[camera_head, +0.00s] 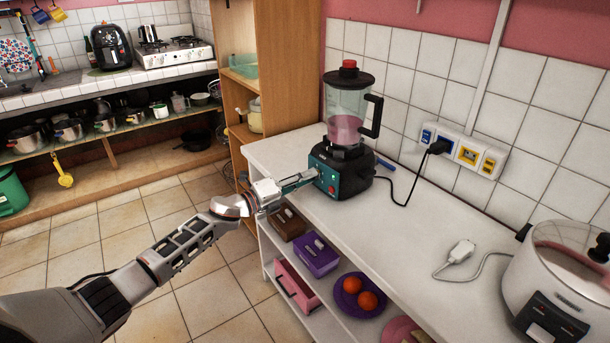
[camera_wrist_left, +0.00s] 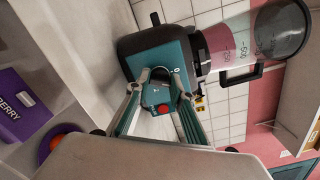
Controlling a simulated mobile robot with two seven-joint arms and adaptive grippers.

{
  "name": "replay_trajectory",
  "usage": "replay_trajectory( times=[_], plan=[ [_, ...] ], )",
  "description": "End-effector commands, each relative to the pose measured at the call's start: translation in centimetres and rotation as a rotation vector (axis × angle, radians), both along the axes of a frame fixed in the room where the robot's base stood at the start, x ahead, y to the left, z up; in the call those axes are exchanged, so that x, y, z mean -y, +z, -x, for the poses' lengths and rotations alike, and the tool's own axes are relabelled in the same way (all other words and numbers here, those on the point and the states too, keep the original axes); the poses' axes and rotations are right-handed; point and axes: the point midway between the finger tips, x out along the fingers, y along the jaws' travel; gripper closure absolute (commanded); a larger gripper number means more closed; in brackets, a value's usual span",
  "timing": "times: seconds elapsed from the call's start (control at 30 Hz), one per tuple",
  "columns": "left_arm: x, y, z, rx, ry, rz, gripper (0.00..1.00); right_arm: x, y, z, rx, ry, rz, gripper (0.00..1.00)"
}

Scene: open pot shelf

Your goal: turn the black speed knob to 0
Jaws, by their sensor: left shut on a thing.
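The blender (camera_head: 343,125) stands on the white counter, with a teal front panel, a clear jar holding pink liquid and a red cap on its lid. Its black speed knob (camera_wrist_left: 160,74) shows in the left wrist view, on the teal panel between my fingertips. A small white mark like a 0 is beside the knob; the knob's setting is too small to read. My left gripper (camera_head: 312,175) reaches the panel from the left and is shut on the knob, its fingers (camera_wrist_left: 158,86) on either side. A red button (camera_wrist_left: 163,108) sits near the knob. My right gripper is not in view.
A power strip (camera_head: 460,150) on the tiled wall holds the blender's black plug. A white cooker (camera_head: 560,280) stands at the right of the counter. A loose white plug (camera_head: 461,251) lies between. Purple box (camera_head: 316,254) and oranges are on the shelf below.

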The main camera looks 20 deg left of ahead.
Motion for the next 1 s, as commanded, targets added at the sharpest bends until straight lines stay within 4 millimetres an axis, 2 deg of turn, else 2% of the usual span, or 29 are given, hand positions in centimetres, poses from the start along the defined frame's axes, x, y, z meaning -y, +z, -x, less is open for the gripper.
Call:
replay_trajectory(
  times=[0.2,0.4,0.7,1.0],
  plan=[
    [0.0,0.1,0.0,-0.118,0.000,0.160,0.99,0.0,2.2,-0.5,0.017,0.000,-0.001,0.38],
    [0.0,0.0,0.0,-0.207,0.000,0.286,0.99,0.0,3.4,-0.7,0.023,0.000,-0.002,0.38],
    [0.0,-0.1,0.0,-0.292,0.000,0.402,0.99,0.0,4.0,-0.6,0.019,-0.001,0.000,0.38],
    [0.1,-0.2,0.1,-0.319,-0.001,0.440,0.99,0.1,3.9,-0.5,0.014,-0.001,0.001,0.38]
  ],
)
